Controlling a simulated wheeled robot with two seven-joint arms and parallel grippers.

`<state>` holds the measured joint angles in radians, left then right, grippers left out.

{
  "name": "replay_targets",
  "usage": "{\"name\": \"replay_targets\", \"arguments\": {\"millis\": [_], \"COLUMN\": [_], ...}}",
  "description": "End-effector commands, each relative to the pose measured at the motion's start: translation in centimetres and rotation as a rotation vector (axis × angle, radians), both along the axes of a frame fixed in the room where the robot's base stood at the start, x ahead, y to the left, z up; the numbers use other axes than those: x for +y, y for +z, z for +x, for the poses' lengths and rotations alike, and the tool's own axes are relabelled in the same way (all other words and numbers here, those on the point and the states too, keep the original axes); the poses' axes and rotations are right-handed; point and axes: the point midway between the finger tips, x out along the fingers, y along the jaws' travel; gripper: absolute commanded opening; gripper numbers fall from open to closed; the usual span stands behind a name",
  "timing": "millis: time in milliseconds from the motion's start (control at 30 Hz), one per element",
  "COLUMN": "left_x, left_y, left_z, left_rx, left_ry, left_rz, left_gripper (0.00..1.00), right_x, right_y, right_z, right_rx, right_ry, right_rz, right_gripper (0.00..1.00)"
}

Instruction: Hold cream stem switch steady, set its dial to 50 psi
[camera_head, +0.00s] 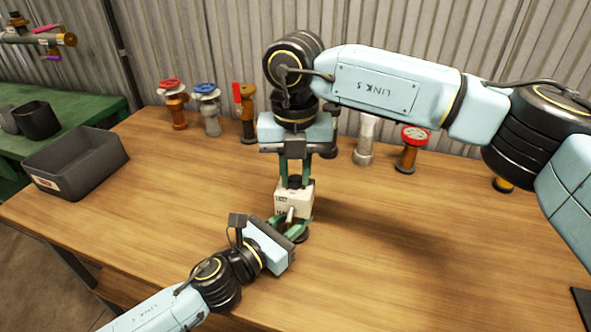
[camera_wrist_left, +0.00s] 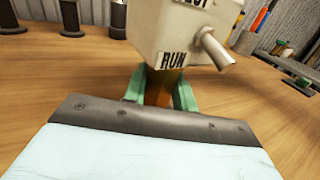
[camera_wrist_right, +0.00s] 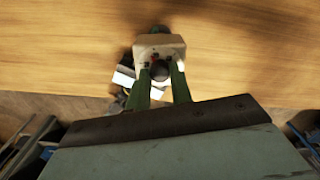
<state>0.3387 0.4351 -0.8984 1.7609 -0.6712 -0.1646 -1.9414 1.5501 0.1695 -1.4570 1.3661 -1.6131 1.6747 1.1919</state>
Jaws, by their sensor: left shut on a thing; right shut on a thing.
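The cream stem switch (camera_head: 292,199) stands upright on the table, a cream box on a stem with a lever on its front. The left wrist view shows its box (camera_wrist_left: 183,35), the word RUN and the lever. My left gripper (camera_head: 290,224) is shut on its stem below the box, from the front. My right gripper (camera_head: 294,182) comes down from above and is shut on the dark dial on top. The right wrist view shows the box (camera_wrist_right: 160,45) and the dark round dial (camera_wrist_right: 160,70) between the green fingers. The dial's marks cannot be read.
Valves with red (camera_head: 172,95) and blue (camera_head: 207,100) wheels stand along the back, with a red-topped valve (camera_head: 409,146) right of my right gripper. A grey bin (camera_head: 77,160) sits at the left edge.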

Motion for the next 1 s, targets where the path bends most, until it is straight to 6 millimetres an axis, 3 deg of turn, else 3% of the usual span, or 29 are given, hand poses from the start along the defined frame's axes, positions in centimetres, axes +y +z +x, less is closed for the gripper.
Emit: {"name": "replay_targets", "arguments": {"millis": [1000], "left_x": [-0.02], "left_y": [-0.03], "left_z": [-0.06], "left_rx": [0.000], "left_ry": [-0.001], "left_rz": [0.000], "left_gripper": [0.00], "right_x": [0.06], "right_y": [0.07], "right_z": [0.20], "right_rx": [-0.003], "right_ry": [-0.967], "right_rz": [0.000], "right_gripper": [0.00]}}
